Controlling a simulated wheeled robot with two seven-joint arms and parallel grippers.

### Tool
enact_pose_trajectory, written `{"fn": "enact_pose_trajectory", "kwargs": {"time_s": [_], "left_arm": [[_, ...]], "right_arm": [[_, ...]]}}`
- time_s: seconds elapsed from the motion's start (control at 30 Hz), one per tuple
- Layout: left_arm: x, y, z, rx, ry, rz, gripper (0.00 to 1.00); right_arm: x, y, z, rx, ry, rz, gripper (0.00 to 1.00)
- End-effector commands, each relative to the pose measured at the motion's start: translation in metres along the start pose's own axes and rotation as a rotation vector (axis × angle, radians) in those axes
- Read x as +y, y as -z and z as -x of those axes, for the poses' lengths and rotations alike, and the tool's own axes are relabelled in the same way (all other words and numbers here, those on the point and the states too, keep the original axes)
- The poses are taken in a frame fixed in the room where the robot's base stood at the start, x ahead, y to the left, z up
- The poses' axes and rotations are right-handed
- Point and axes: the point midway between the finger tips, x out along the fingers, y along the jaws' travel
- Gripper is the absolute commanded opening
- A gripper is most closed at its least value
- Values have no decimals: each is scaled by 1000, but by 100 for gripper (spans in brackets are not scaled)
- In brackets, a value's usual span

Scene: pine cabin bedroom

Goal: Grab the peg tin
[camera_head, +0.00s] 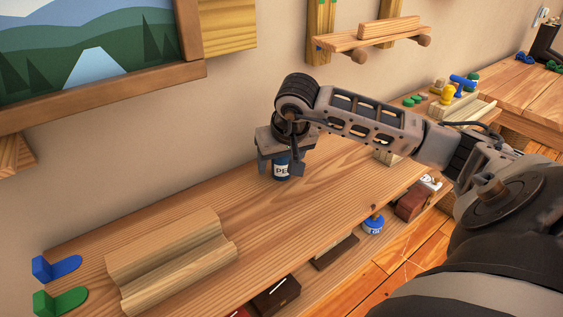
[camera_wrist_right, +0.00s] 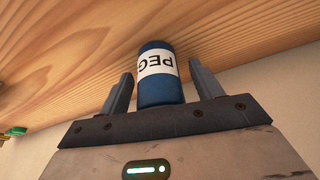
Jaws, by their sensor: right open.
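The peg tin (camera_head: 282,169) is a dark blue cylinder with a white label, standing on the wooden shelf top (camera_head: 200,200) near the wall. In the right wrist view the tin (camera_wrist_right: 158,80) shows the letters "PEG" upside down. My right gripper (camera_head: 281,167) is over the tin, with one finger on each side of it. In the wrist view its fingers (camera_wrist_right: 160,88) are open, and a gap shows on both sides of the tin. The tin's upper part is hidden by the gripper in the head view. My left gripper is not in view.
A grooved wooden block (camera_head: 170,260) lies on the shelf top at the left, beside a blue bracket (camera_head: 58,268) and a green bracket (camera_head: 60,301). A wall rack (camera_head: 375,38) hangs above.

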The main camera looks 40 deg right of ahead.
Motion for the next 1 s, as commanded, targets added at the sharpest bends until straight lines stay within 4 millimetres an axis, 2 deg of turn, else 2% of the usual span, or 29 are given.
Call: {"fn": "enact_pose_trajectory", "kwargs": {"time_s": [0.23, 0.27, 0.4, 0.43, 0.77, 0.87, 1.0], "left_arm": [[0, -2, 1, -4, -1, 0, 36], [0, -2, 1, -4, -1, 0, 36], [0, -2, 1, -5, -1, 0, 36], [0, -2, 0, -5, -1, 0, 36], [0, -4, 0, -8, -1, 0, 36], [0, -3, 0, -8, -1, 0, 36], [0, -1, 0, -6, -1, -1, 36]], "right_arm": [[0, 0, -2, 1, 0, 0, 65], [0, 0, -2, 1, 0, 0, 59], [0, 0, -2, 1, 0, 0, 20], [0, 0, -2, 1, 0, 0, 14], [0, 2, 0, 3, 0, 0, 14], [0, 4, 5, 4, 1, -1, 14], [0, 12, 23, 8, 1, -2, 14]]}}
